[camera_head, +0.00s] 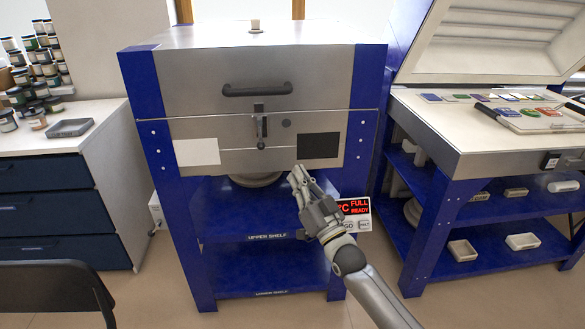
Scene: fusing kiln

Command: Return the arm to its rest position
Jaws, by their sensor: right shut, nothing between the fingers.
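My right gripper (298,174) is in the middle of the head view, its arm coming in from the lower right. It is shut and empty, in front of the closed kiln's lower front. The kiln (190,80) is a steel box in a blue frame, with a dark handle (257,89) and a latch (261,125) on its front. The gripper is below and to the right of the latch; it looks apart from the kiln, though the depth is hard to judge. It and its wrist partly cover the shelf area and the display. My left gripper is not in view.
A drawer cabinet (45,190) with jars is at left. A dark chair (60,290) is at lower left.

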